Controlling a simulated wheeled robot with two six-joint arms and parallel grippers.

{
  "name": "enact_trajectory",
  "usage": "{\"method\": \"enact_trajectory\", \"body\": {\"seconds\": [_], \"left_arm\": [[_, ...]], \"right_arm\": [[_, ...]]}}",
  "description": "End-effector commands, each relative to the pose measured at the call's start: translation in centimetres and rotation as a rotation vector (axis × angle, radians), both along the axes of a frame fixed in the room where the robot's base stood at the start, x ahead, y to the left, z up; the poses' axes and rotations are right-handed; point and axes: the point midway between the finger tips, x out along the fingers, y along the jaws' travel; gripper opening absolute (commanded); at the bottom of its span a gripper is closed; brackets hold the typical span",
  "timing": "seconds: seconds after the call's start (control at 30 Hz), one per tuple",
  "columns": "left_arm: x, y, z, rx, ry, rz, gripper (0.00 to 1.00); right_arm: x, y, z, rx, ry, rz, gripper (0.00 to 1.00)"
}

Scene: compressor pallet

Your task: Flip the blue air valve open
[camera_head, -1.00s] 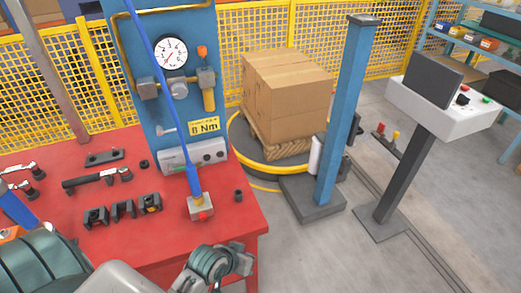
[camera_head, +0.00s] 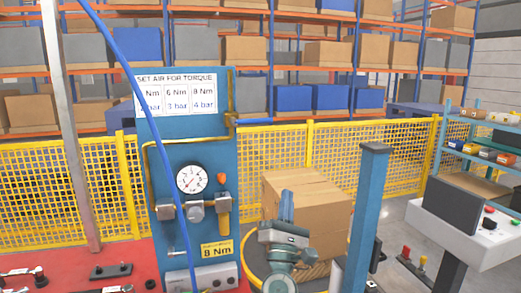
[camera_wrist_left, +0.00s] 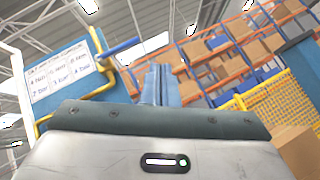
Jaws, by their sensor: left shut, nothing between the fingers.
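In the left wrist view the lever (camera_wrist_left: 121,47) shows up and to the left of the fingertips. My left gripper (camera_head: 287,205) points up, below and to the right of the lever, in front of the cardboard boxes. Its blue fingers (camera_wrist_left: 161,85) are together and empty, apart from the lever. My right gripper is not in view.
The panel carries a gauge (camera_head: 192,179), a regulator (camera_head: 195,212), an 8 Nm label (camera_head: 217,249) and a torque chart (camera_head: 177,94). A blue hose (camera_head: 140,96) hangs before it. Cardboard boxes (camera_head: 325,205) and a blue post (camera_head: 366,210) stand to the right.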

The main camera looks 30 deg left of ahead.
Motion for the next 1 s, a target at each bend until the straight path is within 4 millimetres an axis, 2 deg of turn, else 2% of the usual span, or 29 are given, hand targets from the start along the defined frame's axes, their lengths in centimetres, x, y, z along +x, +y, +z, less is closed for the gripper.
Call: {"method": "enact_trajectory", "body": {"seconds": [0.03, 0.1, 0.2, 0.33, 0.77, 1.0], "left_arm": [[0.2, 1.2, 1.3, -0.111, -0.054, -0.007, 0.0], [0.4, 2.7, 2.3, -0.253, -0.113, -0.019, 0.0], [0.8, 4.2, 3.1, -0.406, -0.174, -0.034, 0.0], [1.0, 5.2, 3.5, -0.523, -0.217, -0.044, 0.0], [1.1, 5.6, 3.6, -0.56, -0.228, -0.048, 0.0], [2.5, 7.2, 5.5, -0.555, -0.227, -0.047, 0.0]], "right_arm": [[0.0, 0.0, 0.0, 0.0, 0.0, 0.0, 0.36], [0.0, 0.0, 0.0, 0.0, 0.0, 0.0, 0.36], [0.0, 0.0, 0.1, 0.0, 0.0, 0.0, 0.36], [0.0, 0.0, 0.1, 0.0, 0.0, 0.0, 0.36], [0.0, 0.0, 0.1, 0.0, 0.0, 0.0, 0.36], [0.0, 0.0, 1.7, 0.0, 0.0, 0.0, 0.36]]}}
